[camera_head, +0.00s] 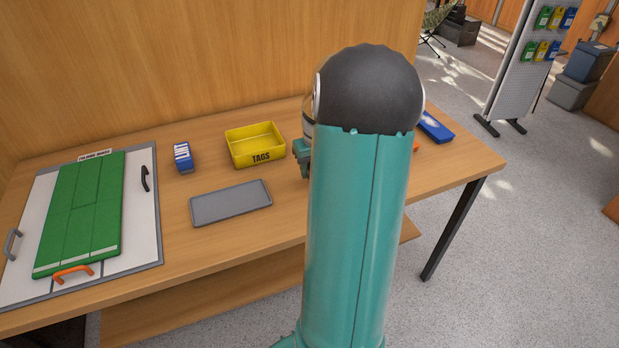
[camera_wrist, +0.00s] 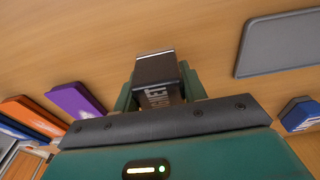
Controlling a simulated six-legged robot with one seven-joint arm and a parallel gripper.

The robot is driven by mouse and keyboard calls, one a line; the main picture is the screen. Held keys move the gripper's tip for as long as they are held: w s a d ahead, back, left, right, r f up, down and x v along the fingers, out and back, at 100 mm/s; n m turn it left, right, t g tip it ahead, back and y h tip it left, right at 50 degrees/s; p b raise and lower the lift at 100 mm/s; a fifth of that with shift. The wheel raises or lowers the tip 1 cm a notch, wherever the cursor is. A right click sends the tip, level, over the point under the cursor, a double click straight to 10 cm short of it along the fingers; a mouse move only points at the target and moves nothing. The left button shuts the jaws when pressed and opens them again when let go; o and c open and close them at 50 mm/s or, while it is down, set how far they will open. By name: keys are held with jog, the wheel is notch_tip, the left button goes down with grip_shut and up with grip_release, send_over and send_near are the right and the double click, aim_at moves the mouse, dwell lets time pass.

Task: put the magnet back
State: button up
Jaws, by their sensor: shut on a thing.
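My gripper (camera_wrist: 160,88) is shut on a dark block (camera_wrist: 155,68) in the wrist view. Part of a light word ending like "NET" shows on the block, so it looks like the magnet. The wooden table top lies beyond it; I cannot tell the gap between them. In the head view my gripper (camera_head: 303,155) is mostly hidden behind my own arm, just right of the yellow bin, and the magnet cannot be made out there.
A yellow bin (camera_head: 257,160) marked "TAGS", a grey tray (camera_head: 231,219), a blue stack (camera_head: 183,157) and a board with a green panel (camera_head: 85,212) and handles occupy the table. A blue item (camera_head: 436,127) lies at right. Purple (camera_wrist: 76,101) and orange (camera_wrist: 32,116) items show in the wrist view.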

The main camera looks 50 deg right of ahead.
jog(key=shift+w+a+f, duration=0.15)
jog(key=shift+w+f, duration=0.3)
jog(key=shift+f, duration=0.05)
jog(key=shift+w+f, duration=0.15)
jog(key=shift+f, duration=1.5)
jog(key=shift+f, duration=0.15)
jog(key=o, duration=0.9)
